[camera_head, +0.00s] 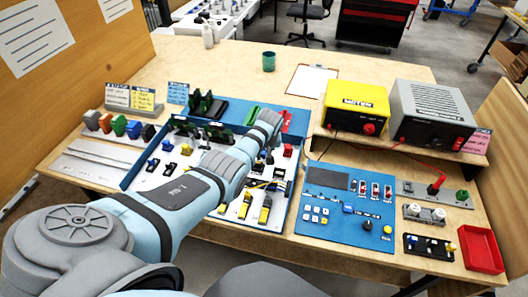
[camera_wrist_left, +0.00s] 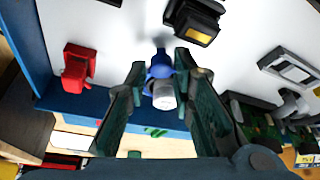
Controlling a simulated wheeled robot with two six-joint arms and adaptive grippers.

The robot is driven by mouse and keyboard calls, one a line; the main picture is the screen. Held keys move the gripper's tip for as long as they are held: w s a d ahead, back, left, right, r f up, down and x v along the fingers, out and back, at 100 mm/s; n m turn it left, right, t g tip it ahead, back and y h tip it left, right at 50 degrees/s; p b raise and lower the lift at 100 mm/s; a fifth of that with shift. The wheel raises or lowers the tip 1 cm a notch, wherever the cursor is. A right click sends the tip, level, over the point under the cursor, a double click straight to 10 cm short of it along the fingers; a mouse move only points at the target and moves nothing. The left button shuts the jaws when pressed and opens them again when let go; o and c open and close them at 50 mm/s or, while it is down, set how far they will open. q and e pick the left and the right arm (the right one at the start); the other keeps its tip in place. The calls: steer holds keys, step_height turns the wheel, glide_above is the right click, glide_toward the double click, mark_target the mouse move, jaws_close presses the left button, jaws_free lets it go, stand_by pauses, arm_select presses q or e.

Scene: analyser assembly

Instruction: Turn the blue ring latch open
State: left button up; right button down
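The blue ring latch (camera_wrist_left: 159,67) shows in the left wrist view, with a pale grey cylindrical end below it. It stands near the blue edge of a white panel. My left gripper (camera_wrist_left: 161,74) has one dark green finger on each side of the latch, with the tips very close to it. I cannot tell whether they press on it. In the head view my left arm reaches across the white panel, and its gripper (camera_head: 269,150) is small and partly covered by the wrist. The latch cannot be made out there. My right gripper is not in view.
A red part (camera_wrist_left: 77,68) and a black part with a yellow label (camera_wrist_left: 193,22) stand near the latch. A yellow box (camera_head: 355,106) and a grey box (camera_head: 430,112) stand on a shelf at right. A blue control panel (camera_head: 330,178) and a red tray (camera_head: 483,250) lie nearer.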

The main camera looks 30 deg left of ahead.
arm_select(q)
steer(key=shift+o, duration=1)
steer(key=shift+f, duration=0.1)
steer(key=v, duration=1.2)
